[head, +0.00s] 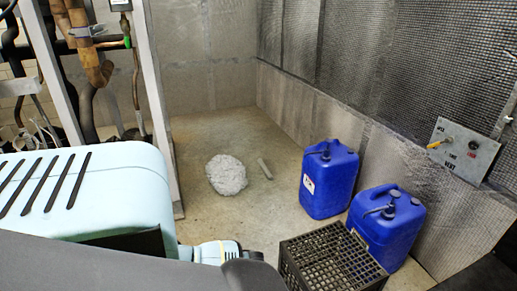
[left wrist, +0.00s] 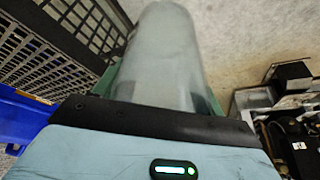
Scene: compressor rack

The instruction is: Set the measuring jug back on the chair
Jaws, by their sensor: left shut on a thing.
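The measuring jug (left wrist: 170,50) is a pale, translucent grey cylinder in the left wrist view. It points away from the camera toward the top edge. My left gripper (left wrist: 168,98) is shut on it, with the dark gripper body across the jug's near end. Whether the jug is upright I cannot tell. The jug and my left gripper's fingers do not show in the head view. I see no chair in either view. My right gripper is not in view.
Two blue canisters (head: 328,180) (head: 388,228) stand by the right wall. A black lattice crate (head: 332,262) is in front of them. A crumpled grey heap (head: 227,175) and a short grey rod (head: 265,169) lie on the floor. Pipes (head: 92,50) stand at left; floor behind the heap is clear.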

